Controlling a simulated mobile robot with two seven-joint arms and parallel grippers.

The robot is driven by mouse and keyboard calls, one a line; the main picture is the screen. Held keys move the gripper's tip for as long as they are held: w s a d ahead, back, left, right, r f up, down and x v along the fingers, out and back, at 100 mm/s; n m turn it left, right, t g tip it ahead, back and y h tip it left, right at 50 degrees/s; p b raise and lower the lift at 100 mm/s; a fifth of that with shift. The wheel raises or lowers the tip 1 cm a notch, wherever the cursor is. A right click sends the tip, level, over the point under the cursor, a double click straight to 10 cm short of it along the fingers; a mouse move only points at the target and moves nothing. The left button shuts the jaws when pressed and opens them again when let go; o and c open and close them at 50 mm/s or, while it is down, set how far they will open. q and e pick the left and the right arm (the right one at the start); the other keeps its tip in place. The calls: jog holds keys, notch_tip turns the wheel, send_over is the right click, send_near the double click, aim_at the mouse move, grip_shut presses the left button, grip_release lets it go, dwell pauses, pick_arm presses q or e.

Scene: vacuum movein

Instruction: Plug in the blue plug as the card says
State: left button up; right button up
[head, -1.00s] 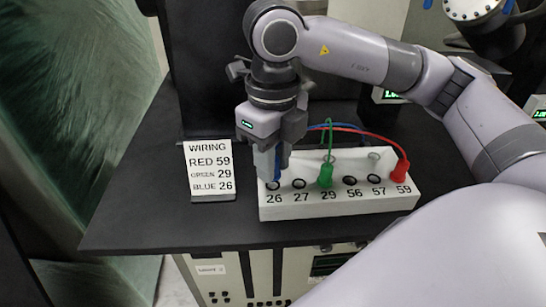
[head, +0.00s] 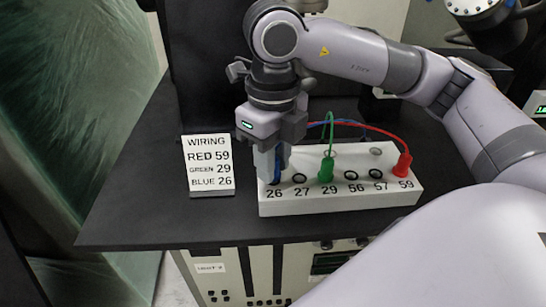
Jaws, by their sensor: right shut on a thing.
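The card (head: 208,165) stands on the left and reads WIRING, RED 59, GREEN 29, BLUE 26. The white socket block (head: 340,204) has sockets labelled 26, 27, 29, 56, 57 and 59. The red plug (head: 403,167) is at 59 and the green plug (head: 326,170) at 29. My right gripper (head: 271,172) points down at socket 26 (head: 275,181), shut on the blue plug (head: 278,165), which shows as a blue strip mostly hidden by the fingers. I cannot tell how deep it sits. My left gripper is not in view.
Red, green and blue cables arch behind the block, close to my right gripper. The black table (head: 140,205) is clear around the card and on the left. Its front edge runs above a panel with knobs (head: 240,285).

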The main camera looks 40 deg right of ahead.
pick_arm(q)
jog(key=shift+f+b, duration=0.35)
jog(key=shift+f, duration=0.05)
pick_arm(e)
jog(key=shift+f, duration=0.4)
jog(key=o, duration=1.1)
jog(key=shift+c, duration=0.2)
jog(key=shift+r, duration=0.85)
notch_tip(320, 180, up, 4)
jog(key=shift+r+p, duration=0.15)
jog(key=shift+p, duration=0.25)
jog(key=shift+r, duration=0.6)
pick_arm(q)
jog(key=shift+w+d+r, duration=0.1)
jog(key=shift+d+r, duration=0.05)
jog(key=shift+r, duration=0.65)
